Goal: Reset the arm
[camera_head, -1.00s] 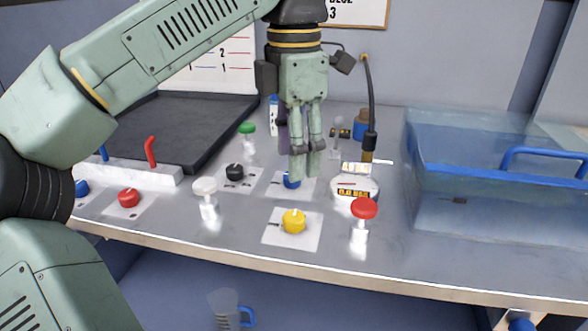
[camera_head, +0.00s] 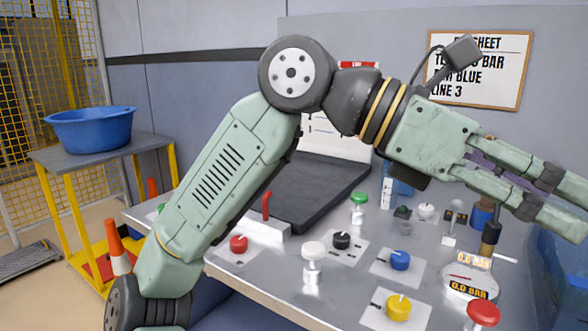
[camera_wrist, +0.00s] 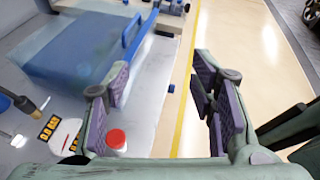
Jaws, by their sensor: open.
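My gripper (camera_head: 535,190) is raised above the right part of the bench and points to the right in the head view. Its fingers are apart with nothing between them. In the wrist view my gripper (camera_wrist: 165,100) shows purple finger pads, with the bench edge and floor beyond. My arm is bent, its elbow high at the upper middle of the head view. It touches nothing that I can see.
The bench (camera_head: 340,262) carries a yellow knob (camera_head: 398,307), a blue knob (camera_head: 400,260), a red button (camera_head: 483,314), a gauge reading 0.0 BAR (camera_head: 468,281) and a black tray (camera_head: 318,190). A blue transparent bin (camera_wrist: 85,50) stands at the right end. A blue tub (camera_head: 92,129) and cone (camera_head: 117,248) stand left.

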